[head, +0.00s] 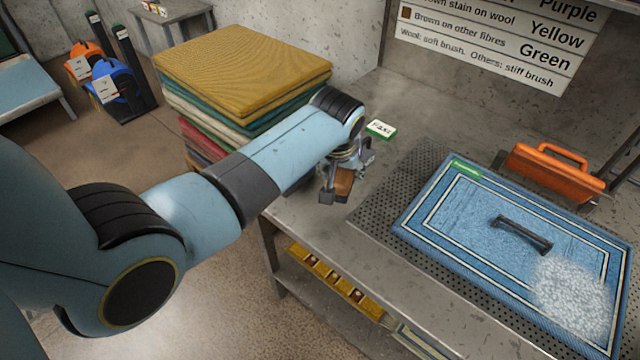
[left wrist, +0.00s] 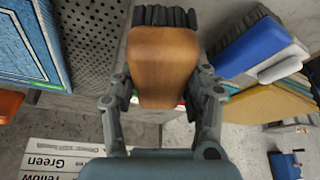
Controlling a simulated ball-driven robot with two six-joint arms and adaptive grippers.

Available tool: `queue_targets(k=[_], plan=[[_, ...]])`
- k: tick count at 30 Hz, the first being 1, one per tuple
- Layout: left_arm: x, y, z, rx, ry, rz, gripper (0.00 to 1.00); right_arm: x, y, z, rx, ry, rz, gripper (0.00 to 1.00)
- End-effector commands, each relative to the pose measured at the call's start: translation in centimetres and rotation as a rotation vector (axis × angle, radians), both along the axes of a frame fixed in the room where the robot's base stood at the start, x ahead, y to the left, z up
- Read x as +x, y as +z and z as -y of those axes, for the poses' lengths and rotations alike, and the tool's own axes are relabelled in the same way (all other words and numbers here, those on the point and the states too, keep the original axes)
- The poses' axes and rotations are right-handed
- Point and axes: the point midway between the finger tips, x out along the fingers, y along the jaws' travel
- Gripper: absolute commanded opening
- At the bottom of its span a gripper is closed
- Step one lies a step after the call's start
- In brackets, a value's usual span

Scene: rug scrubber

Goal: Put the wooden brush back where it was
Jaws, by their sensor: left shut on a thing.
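The wooden brush (head: 344,182) is held in my left gripper (head: 336,197), over the left end of the grey bench. In the left wrist view the brown wooden body of the brush (left wrist: 163,62) sits between the two fingers of the left gripper (left wrist: 160,95), with dark bristles at the top of the picture. I cannot tell whether the brush touches the bench top. My right gripper is not in view.
A blue rug (head: 465,205) with white foam and a dark bar lies on a perforated mat (head: 395,190). A small card (head: 381,129), an orange-handled tool (head: 550,172) and folded rugs (head: 240,60) are nearby.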

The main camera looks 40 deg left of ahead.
Motion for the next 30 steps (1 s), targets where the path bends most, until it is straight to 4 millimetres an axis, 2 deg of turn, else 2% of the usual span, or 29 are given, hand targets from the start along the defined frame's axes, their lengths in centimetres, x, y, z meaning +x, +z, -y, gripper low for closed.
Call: queue_targets(k=[1, 3, 8, 13, 21, 30], plan=[[-0.4, -1.0, -1.2, 0.003, 0.001, 0.000, 0.19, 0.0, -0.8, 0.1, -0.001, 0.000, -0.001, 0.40], [-1.0, -1.9, -2.4, 0.003, 0.000, -0.001, 0.19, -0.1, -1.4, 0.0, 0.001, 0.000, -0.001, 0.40], [-1.6, -2.7, -3.9, -0.001, 0.000, 0.001, 0.19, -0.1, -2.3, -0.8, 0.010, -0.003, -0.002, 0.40], [-1.7, -3.5, -4.1, -0.003, -0.001, 0.001, 0.19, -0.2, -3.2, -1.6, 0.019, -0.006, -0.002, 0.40], [-1.7, -6.9, -4.1, -0.002, -0.001, 0.001, 0.19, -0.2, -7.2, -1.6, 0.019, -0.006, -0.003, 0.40], [-1.7, -6.6, -4.0, -0.002, -0.001, 0.001, 0.19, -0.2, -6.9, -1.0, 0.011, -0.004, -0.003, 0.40]])
